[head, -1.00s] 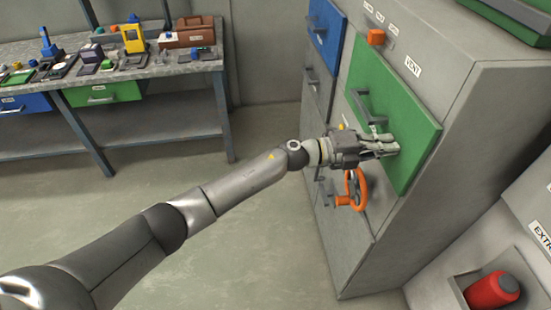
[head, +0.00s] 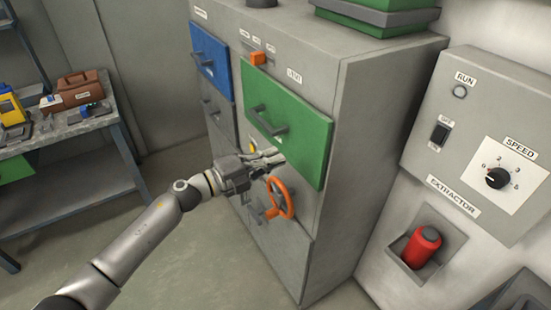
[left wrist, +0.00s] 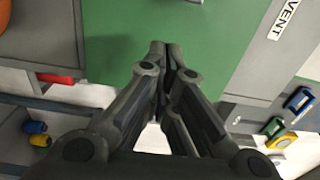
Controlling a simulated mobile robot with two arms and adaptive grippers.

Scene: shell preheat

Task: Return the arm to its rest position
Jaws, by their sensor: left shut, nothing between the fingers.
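My left gripper (head: 268,160) is at the front of the grey cabinet (head: 375,120), just below the lower edge of the green door (head: 300,125) and above the orange handwheel (head: 280,198). Its fingers are shut with nothing between them. In the left wrist view the shut fingertips (left wrist: 166,58) show in front of the green door panel (left wrist: 200,30). I cannot tell whether they touch it. My left arm reaches in from the lower left. My right gripper is not in view.
A blue door (head: 209,62) and an orange knob (head: 258,58) are on the cabinet. The extractor panel (head: 475,130) stands at the right, with a red cylinder (head: 422,246) in a holder. A workbench (head: 95,122) is at the left. Open floor lies between.

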